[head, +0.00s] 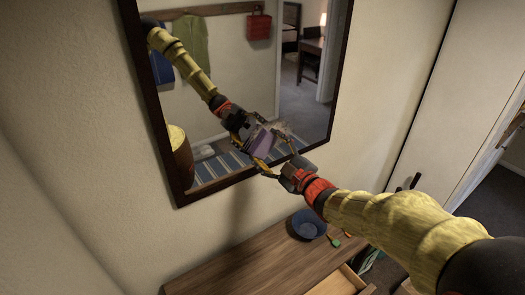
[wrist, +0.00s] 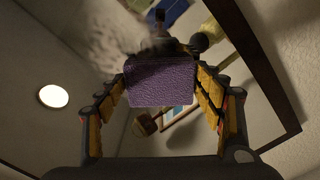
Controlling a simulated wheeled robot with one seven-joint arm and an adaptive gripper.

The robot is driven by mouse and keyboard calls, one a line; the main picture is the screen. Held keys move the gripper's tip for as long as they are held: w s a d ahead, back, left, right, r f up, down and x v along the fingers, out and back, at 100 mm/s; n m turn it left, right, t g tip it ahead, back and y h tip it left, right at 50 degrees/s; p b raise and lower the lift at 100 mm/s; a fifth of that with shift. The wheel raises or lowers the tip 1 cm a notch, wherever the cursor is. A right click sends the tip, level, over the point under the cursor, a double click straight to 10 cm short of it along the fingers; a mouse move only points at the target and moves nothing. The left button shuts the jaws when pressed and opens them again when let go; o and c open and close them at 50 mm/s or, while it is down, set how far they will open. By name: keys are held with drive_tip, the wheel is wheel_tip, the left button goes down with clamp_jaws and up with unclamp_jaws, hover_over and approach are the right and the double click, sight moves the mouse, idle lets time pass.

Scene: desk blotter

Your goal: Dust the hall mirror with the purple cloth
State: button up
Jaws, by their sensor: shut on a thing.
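The hall mirror (head: 225,75) hangs on the wall in a dark frame and shows a reflection of my arm and the room. My gripper (head: 278,158) is at the lower part of the glass, shut on the purple cloth (wrist: 160,85), which sits as a folded block between the fingers in the wrist view. In the head view, purple (head: 262,143) shows beyond the fingers, partly mixed with the reflection. A grey dusty smudge (head: 284,130) is on the glass beside the cloth; it also shows in the wrist view (wrist: 115,30). I cannot tell whether the cloth touches the glass.
A wooden dresser top (head: 235,265) stands below the mirror, with a blue bowl (head: 308,224) and small green and orange items (head: 335,241) on it. A drawer (head: 338,284) is open at the front. A pale door (head: 455,100) is at right.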

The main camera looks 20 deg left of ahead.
sight(290, 131)
drive_tip(key=shift+w+d, duration=1.25)
drive_tip(key=shift+w, duration=0.25)
drive_tip(key=shift+w+d, duration=1.2)
drive_tip(key=shift+w, duration=0.3)
drive_tip(key=shift+w+d, duration=1.25)
drive_tip(key=shift+w, duration=0.25)
